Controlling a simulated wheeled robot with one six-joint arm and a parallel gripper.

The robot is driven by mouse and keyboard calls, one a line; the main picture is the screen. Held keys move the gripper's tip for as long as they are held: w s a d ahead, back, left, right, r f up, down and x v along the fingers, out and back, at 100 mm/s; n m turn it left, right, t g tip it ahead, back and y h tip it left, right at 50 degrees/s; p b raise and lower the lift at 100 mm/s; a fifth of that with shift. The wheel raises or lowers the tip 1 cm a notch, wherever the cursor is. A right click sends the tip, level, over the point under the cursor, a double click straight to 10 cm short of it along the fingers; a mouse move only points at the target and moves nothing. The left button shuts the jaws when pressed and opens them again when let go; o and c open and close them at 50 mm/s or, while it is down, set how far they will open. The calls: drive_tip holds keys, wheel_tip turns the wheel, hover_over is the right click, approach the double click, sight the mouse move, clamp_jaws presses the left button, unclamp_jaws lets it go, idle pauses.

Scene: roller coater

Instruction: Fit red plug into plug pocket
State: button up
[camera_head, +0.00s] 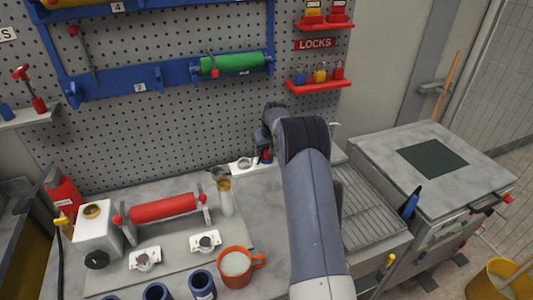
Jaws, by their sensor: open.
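A small red piece with dark blue beside it (267,154), which may be the red plug, shows at the back of the bench, just below my gripper (262,140). A pale strip with a round ring (244,163), which may hold the plug pocket, lies to its left along the pegboard's foot. My gripper is small in the view and partly hidden by my own arm. It is open, at the back of the bench, over or beside the red piece. I cannot tell whether its fingers touch it.
A red roller (163,208) on a stand, an orange mug (236,266) and several dark blue cups (203,284) stand at front left. A clear cylinder (226,197) stands near the pale strip. A ribbed tray (365,205) lies right of my arm. The pegboard (200,125) rises behind.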

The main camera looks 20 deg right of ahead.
drive_tip(key=shift+c, duration=0.2)
drive_tip(key=c, duration=1.1)
drive_tip(key=shift+o, duration=0.2)
drive_tip(key=shift+r, duration=0.15)
